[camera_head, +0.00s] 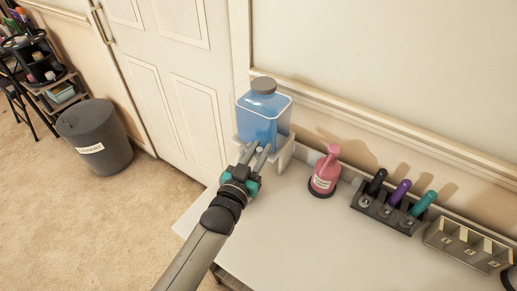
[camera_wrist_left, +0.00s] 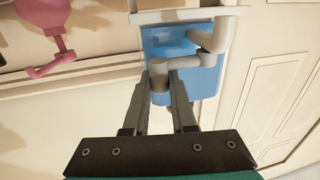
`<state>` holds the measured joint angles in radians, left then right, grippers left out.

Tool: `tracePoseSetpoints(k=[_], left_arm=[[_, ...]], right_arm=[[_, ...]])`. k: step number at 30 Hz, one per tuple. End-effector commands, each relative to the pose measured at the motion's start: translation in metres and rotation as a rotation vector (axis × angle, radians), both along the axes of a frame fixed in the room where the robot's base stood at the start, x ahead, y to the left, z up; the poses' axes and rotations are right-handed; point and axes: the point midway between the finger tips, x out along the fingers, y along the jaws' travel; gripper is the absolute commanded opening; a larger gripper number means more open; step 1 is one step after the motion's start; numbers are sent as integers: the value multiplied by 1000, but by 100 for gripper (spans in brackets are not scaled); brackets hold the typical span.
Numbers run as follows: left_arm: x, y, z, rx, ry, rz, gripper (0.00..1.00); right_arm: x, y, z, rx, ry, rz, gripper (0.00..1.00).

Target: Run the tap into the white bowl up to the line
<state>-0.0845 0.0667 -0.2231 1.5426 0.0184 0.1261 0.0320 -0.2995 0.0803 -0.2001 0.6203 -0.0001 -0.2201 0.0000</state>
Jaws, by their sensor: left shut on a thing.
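A clear tank of blue water (camera_head: 262,117) with a grey cap stands on a white stand (camera_head: 284,154) on the white tabletop. In the left wrist view the blue tank (camera_wrist_left: 205,80) carries a bent grey tap (camera_wrist_left: 182,63). My left gripper (camera_head: 262,150) is at the tank's front. In the wrist view its two fingers (camera_wrist_left: 160,76) are shut on the tap's grey end piece. The gripper hides most of the tap in the head view. I see no white bowl and no fill line in either view. My right gripper is not in view.
A pink pump bottle (camera_head: 325,174) stands right of the tank. Further right are a dark rack (camera_head: 388,211) with black, purple and teal items and a grey compartment box (camera_head: 467,246). The front tabletop (camera_head: 300,240) is clear. A grey laundry bin (camera_head: 94,137) stands on the floor.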

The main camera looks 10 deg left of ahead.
Motion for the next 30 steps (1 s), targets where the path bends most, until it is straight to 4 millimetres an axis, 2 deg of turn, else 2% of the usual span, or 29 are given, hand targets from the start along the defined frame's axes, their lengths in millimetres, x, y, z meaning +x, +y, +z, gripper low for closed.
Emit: tracePoseSetpoints(k=[11,12,20,30], left_arm=[[1,0,1,-1,-3,12,0],[1,0,1,-1,-3,12,25],[1,0,1,0,-1,11,54],[-4,1,-1,0,2,11,54]], right_arm=[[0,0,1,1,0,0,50],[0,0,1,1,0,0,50],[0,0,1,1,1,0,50],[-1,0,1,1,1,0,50]])
